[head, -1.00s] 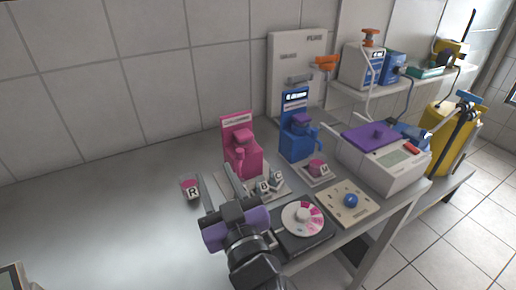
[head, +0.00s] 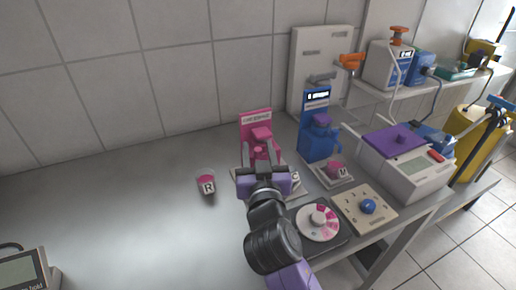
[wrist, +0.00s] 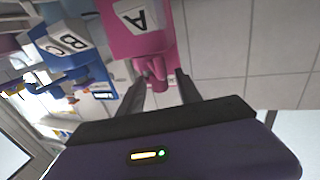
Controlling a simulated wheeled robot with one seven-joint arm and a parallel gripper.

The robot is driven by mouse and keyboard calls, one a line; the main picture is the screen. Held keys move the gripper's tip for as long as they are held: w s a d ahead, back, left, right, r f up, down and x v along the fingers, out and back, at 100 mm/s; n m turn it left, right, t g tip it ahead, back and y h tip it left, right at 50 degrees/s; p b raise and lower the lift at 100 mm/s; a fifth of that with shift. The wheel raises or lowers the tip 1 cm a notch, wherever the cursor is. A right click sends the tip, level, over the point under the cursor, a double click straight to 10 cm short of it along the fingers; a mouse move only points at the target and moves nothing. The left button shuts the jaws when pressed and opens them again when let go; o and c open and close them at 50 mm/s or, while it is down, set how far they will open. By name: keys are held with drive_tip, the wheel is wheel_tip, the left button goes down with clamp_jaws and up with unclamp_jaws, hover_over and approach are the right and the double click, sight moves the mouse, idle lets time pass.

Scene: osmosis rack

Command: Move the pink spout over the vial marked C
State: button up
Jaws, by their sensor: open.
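The pink dispenser (head: 256,119) stands at the back of the bench, with its pink spout (head: 261,135) facing forward. My gripper (head: 261,156) is in front of it, fingers open and pointing at it. In the wrist view the picture is tilted, and a small pink part, apparently the spout (wrist: 152,68), shows near and between my open fingertips (wrist: 160,83).
A pink-topped vial R (head: 207,185) stands at left on open bench. The blue dispenser (head: 318,135) with vial M (head: 337,171) is close at right. A round dial (head: 318,222), a board with a blue knob (head: 368,206) and a purple-lidded machine (head: 405,155) crowd the right.

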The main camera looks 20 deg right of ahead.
drive_tip(key=shift+w, duration=0.1)
clamp_jaws()
idle(1.4)
